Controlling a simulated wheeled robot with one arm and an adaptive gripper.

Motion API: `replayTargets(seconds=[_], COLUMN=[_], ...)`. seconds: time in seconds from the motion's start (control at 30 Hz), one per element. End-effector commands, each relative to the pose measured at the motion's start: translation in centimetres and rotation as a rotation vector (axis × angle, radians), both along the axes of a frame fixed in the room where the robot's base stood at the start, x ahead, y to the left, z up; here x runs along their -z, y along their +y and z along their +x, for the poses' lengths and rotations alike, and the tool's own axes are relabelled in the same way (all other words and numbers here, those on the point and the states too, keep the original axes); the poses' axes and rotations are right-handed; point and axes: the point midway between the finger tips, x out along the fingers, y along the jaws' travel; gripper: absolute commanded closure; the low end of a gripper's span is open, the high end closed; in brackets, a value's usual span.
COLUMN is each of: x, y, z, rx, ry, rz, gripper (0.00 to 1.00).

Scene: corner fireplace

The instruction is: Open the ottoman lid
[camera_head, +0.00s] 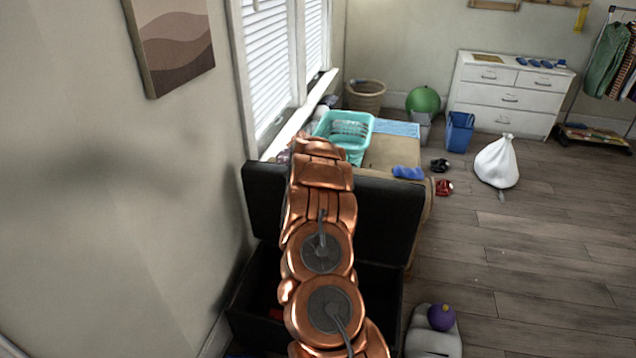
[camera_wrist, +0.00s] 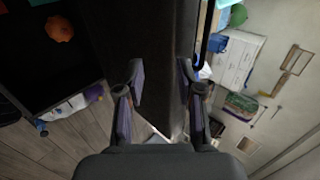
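The ottoman is a black box (camera_head: 245,305) against the wall under the window, with its lid (camera_head: 390,215) standing up nearly vertical at the far side. The box is open, and something red shows inside. In the wrist view the dark lid (camera_wrist: 158,50) runs up the middle, and the open box (camera_wrist: 30,75) lies to the left with an orange thing in it. My gripper (camera_wrist: 161,80) has its fingers apart, one on each side of the lid's edge. I see no clear grip on it. In the head view my copper arm hides the gripper and the lid's middle.
A turquoise basket (camera_head: 342,128) stands on a tan surface (camera_head: 392,152) behind the lid. A purple ball (camera_head: 441,317) rests on a pale object (camera_head: 430,342) right of the box. A white bag (camera_head: 497,162) and a blue bin (camera_head: 459,132) stand farther back. Floor to the right is mostly clear.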

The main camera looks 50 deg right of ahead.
Motion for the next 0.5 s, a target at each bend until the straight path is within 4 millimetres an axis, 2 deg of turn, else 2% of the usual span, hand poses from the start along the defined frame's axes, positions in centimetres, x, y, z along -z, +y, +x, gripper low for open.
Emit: replayTargets(seconds=[0.2, 0.5], x=[-1.8, -3.2], y=[1.5, 2.8], z=[-0.7, -1.6], rx=[0.000, 0.000], ry=[-0.003, -0.001], rz=[-0.002, -0.002], gripper=[0.63, 0.63])
